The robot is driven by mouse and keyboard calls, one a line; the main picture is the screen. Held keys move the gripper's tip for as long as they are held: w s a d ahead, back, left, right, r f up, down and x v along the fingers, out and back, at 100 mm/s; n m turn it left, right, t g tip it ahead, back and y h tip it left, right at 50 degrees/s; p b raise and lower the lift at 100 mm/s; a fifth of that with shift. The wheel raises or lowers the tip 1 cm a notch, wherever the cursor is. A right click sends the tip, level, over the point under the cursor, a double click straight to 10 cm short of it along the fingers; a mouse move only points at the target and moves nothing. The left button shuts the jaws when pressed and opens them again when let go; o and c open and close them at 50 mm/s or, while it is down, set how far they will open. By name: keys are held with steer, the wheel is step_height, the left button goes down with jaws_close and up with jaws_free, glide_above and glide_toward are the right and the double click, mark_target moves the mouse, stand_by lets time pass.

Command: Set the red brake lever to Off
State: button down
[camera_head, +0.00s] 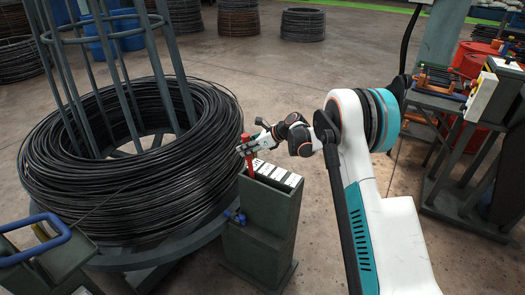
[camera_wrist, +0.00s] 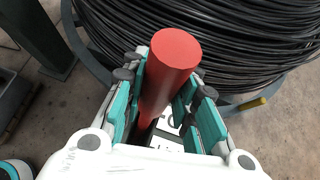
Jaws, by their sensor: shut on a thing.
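The red brake lever (camera_head: 246,164) stands near the left end of the labelled top plate (camera_head: 276,176) of a dark green pedestal (camera_head: 258,225). My gripper (camera_head: 245,149) is at the lever's upper part, reaching in from the right. In the wrist view, the red lever (camera_wrist: 170,75) runs up between the teal finger pads of my gripper (camera_wrist: 165,95), which is shut on it. The lever's round top sticks out past the fingers. The label text is too small to read, and the lever's lower end is mostly hidden in the wrist view.
A large coil of black wire (camera_head: 130,150) on a drum with upright bars stands just left of the pedestal. A blue handle (camera_head: 35,240) is at the lower left. A workbench with tools (camera_head: 440,85) stands at the right. Open floor lies behind.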

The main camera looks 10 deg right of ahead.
steer(key=shift+w+a+f+g+h, duration=0.15)
steer(key=shift+w+a+h, duration=0.1)
steer(key=shift+w+a, duration=0.4)
steer(key=shift+w+a+f+g+h, duration=0.15)
steer(key=shift+w+a+h, duration=0.1)
steer(key=shift+w+a, duration=0.4)
steer(key=shift+s+a+r, duration=0.1)
steer(key=shift+a, duration=0.05)
steer(key=c, duration=1.3)
jaws_free()
steer(key=shift+a, duration=0.1)
steer(key=shift+o, duration=0.3)
steer(key=shift+a+f, duration=0.1)
steer(key=shift+f, duration=0.15)
steer(key=shift+r, duration=0.1)
steer(key=v, duration=1.2)
steer(key=shift+r, duration=0.1)
